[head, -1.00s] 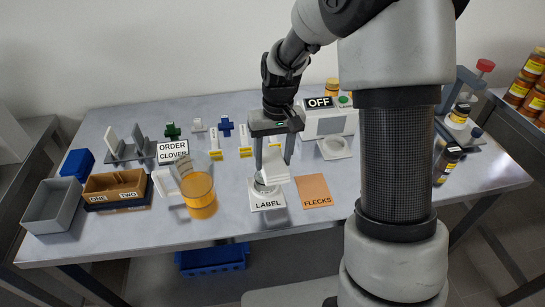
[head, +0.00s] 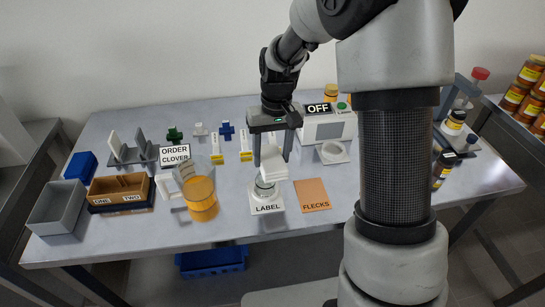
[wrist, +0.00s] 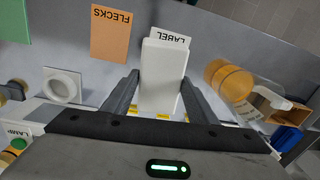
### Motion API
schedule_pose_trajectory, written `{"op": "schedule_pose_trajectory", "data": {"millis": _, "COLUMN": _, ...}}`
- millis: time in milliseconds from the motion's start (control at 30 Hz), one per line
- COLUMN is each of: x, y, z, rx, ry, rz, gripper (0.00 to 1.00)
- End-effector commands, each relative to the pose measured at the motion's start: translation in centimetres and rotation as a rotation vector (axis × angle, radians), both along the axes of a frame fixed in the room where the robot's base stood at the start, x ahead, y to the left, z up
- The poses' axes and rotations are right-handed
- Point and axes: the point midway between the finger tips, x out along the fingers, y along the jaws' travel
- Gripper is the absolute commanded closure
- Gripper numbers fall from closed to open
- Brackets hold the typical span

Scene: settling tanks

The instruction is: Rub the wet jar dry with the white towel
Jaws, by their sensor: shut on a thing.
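My gripper (head: 272,158) is shut on the white towel (head: 274,168), a thick white block-like pad hanging below the fingers. In the wrist view the towel (wrist: 164,75) sits between my two fingers (wrist: 160,95). The jar (head: 263,189) is small and clear, standing upright on the white LABEL card (head: 267,209) directly below the towel. The towel's lower end overlaps the jar's top in the head view; I cannot tell whether they touch. The towel hides the jar in the wrist view, where part of the LABEL card (wrist: 170,37) shows.
The orange FLECKS card (head: 312,195) lies right of the jar. A clear beaker of amber liquid (head: 200,195) stands to the left, beside the ONE/TWO tray (head: 120,192) and a grey bin (head: 58,210). A machine with an OFF sign (head: 318,108) stands behind.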

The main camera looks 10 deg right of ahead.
Motion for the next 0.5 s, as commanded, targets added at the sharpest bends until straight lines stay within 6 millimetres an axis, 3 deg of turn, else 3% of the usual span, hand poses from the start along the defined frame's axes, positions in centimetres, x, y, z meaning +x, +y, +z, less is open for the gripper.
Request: {"op": "schedule_pose_trajectory", "data": {"millis": 500, "x": 0.2, "y": 0.1, "z": 4.8, "rx": -0.001, "ry": -0.002, "rz": -0.002, "gripper": 0.65}}
